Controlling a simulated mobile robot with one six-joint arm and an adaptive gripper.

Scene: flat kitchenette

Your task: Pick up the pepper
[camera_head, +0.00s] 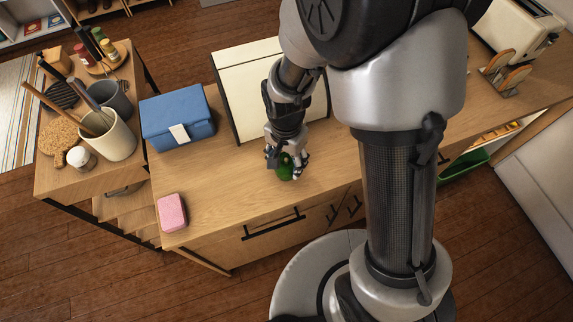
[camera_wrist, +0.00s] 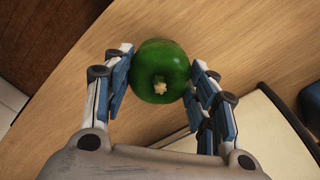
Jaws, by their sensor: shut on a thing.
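The pepper is green and rounded, with a pale stem end. In the wrist view the pepper (camera_wrist: 160,66) sits between the two fingers of my gripper (camera_wrist: 161,78), which are shut on its sides. In the head view the pepper (camera_head: 285,168) shows at the tips of my gripper (camera_head: 286,160), over the front part of the wooden counter (camera_head: 230,190). The fingers hide part of the pepper there. I cannot tell whether it touches the counter or is slightly above it.
A cream box-like object (camera_head: 240,75) stands right behind my gripper. A blue box (camera_head: 175,120) is to its left, and a pink sponge (camera_head: 172,212) lies at the counter's front left corner. A side table holds a cream utensil pot (camera_head: 112,140). Counter between sponge and gripper is clear.

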